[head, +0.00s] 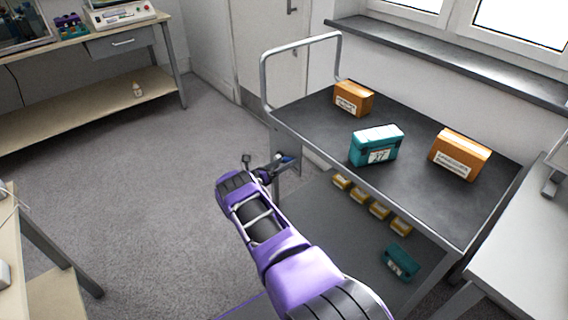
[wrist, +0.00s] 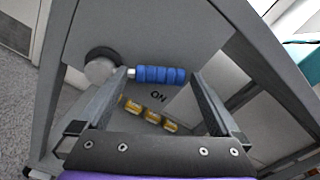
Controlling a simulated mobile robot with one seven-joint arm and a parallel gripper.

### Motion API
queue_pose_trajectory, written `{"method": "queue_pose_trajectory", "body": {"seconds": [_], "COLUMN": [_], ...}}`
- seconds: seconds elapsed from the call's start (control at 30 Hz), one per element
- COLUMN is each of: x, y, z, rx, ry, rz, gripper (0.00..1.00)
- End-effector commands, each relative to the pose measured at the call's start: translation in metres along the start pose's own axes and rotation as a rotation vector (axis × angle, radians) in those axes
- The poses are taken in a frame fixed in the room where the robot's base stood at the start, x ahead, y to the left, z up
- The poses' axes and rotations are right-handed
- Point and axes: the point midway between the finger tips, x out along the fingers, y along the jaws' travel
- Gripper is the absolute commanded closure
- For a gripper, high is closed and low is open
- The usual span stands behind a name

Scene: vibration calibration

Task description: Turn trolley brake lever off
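The trolley (head: 400,112) stands right of centre in the head view. In the wrist view its brake lever has a blue ribbed grip (wrist: 160,75) on a short silver shaft, joined to a round grey hub (wrist: 102,68) at the left. The lever lies roughly level, with the word "ON" on the panel just below it. My gripper (wrist: 158,76) is open, with one finger at each end of the blue grip; I cannot tell whether either touches. In the head view my gripper (head: 276,164) is at the trolley's near left leg, with a bit of blue grip (head: 287,158) showing.
The trolley top holds two orange boxes (head: 353,98) (head: 459,154) and a teal box (head: 376,146). Its lower shelf holds several small yellow boxes (head: 360,196) and a teal case (head: 401,262). A white table (head: 520,225) stands close at the right. The floor (head: 150,190) at the left is clear.

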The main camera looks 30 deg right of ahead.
Motion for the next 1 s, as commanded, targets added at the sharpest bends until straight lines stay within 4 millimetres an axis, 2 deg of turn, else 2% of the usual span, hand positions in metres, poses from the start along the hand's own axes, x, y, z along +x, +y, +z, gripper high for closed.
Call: {"method": "queue_pose_trajectory", "body": {"seconds": [0.03, 0.07, 0.53, 1.0], "x": [-0.0002, -0.0002, -0.0004, -0.0019], "y": [0.0, 0.0, 0.0, -0.0076], "z": [0.0001, 0.0001, 0.0003, -0.0006], "rx": [0.0, 0.0, 0.001, -0.024], "ry": [0.0, 0.0, 0.0, -0.001], "rz": [0.0, 0.0, 0.0, 0.0], "gripper": [0.09, 0.14, 0.99, 1.0]}}
